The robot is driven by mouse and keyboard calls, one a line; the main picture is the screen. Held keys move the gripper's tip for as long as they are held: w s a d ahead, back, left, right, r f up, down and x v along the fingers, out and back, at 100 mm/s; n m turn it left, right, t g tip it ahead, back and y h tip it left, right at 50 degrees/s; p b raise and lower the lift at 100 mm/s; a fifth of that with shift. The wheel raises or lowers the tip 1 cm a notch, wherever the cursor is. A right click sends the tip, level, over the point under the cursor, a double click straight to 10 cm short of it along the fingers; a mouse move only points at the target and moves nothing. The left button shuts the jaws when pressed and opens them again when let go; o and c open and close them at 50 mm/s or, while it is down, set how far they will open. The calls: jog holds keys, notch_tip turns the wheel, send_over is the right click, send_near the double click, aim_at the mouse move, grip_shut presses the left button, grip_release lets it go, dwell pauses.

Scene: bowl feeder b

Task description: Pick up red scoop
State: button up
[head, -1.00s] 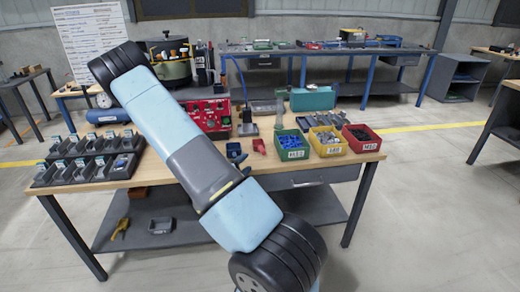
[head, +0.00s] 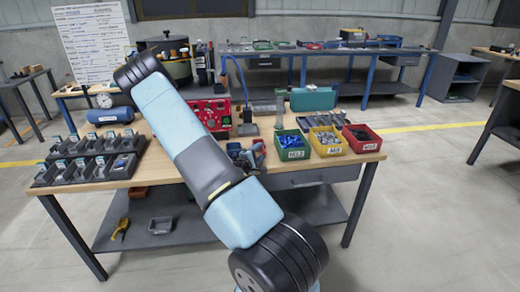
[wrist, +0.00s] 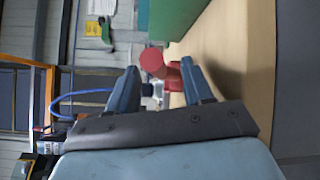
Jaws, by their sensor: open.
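The red scoop (wrist: 154,63) shows in the wrist view as a round red piece with a red part beside it. It lies between and just beyond the two blue fingers of my gripper (wrist: 161,76). My gripper is open, and the frames do not show whether a finger touches the scoop. In the head view my gripper (head: 246,154) is low over the wooden table, left of the green bin. There it covers most of the spot where the scoop lies.
The green bin (head: 291,155), yellow bin (head: 328,151) and dark red bin (head: 362,148) stand in a row to the right. A red panel (head: 211,116) stands behind. Several dark trays (head: 120,168) fill the table's left end.

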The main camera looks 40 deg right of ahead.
jog(key=shift+x, duration=1.45)
grip_shut()
